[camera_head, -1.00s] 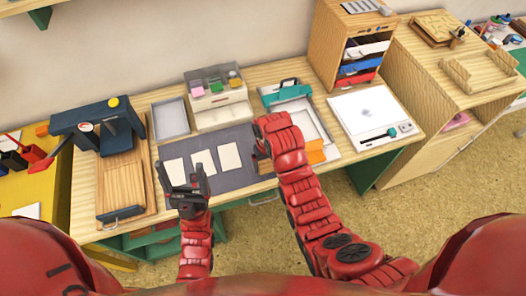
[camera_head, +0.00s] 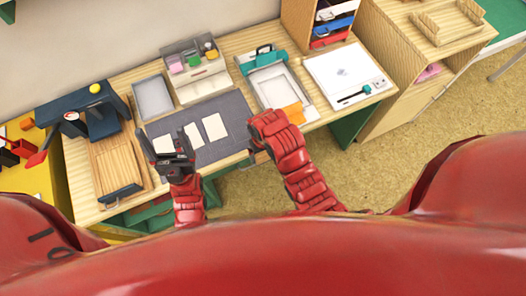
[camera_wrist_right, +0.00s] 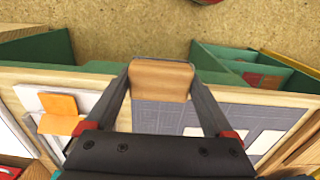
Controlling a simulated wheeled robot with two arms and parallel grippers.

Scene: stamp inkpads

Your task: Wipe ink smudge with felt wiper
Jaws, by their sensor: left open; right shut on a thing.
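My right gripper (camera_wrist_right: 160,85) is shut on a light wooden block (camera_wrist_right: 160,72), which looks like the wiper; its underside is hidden. It is held by the table's front edge, near the right end of the grey mat (camera_head: 238,142). In the head view the block is hidden by my right arm. My left gripper (camera_head: 172,148) is open and empty over the left front part of the mat. A faint grey smudge (camera_head: 342,72) shows on the white board (camera_head: 325,62) at the right of the table.
Three white cards (camera_head: 214,127) lie on the mat. A teal-clipped tray (camera_head: 268,82) with an orange piece (camera_head: 294,112) lies between mat and board. A drawer box (camera_head: 200,85), grey tray (camera_head: 153,97) and wooden press board (camera_head: 115,165) stand further left.

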